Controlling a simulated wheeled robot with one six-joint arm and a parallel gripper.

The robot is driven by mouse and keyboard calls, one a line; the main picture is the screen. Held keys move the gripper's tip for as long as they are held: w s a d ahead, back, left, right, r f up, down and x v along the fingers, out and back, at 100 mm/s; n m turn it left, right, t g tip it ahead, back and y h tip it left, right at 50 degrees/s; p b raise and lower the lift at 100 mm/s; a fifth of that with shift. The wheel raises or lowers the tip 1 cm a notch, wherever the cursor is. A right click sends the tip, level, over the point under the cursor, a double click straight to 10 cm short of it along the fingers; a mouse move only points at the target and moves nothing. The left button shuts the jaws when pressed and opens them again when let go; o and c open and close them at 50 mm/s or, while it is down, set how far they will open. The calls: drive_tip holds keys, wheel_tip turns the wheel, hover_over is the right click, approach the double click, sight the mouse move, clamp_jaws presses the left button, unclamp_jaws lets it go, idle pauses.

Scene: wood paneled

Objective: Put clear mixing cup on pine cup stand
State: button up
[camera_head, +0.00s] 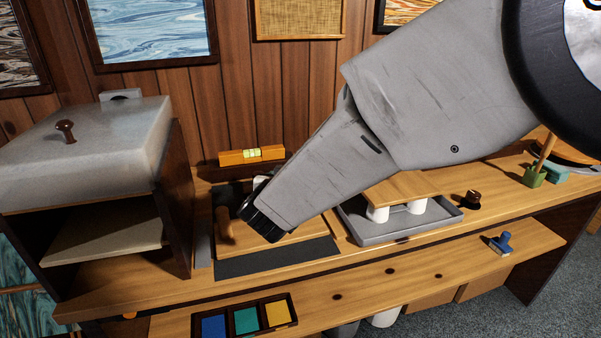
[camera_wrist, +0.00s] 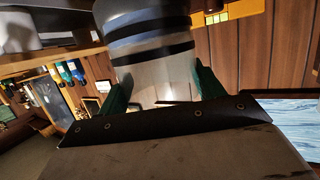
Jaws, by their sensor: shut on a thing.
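My gripper (camera_head: 264,212) reaches down from the right over the wooden board on the dark mat. In the wrist view its green fingers (camera_wrist: 162,88) are shut on the clear mixing cup (camera_wrist: 165,72), a translucent grey cylinder with dark bands and a bluish part. In the head view my gripper hides most of the cup; I cannot tell whether it touches the board. A pale wooden platform on white supports (camera_head: 402,187), which may be the pine cup stand, is in a grey tray to the right of my gripper.
The wooden board (camera_head: 300,243) carries an upright wooden peg (camera_head: 225,226) left of my gripper. An orange level (camera_head: 252,155) is behind. A grey-topped cabinet (camera_head: 85,150) stands left. The tray rim (camera_head: 400,234) and a dark knob (camera_head: 473,199) are right. Colored bins (camera_head: 245,319) sit below.

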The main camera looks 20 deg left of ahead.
drive_tip(key=shift+f, duration=0.2)
drive_tip(key=o, duration=1.3)
drive_tip(key=v, duration=0.7)
drive_tip(key=shift+s, duration=0.4)
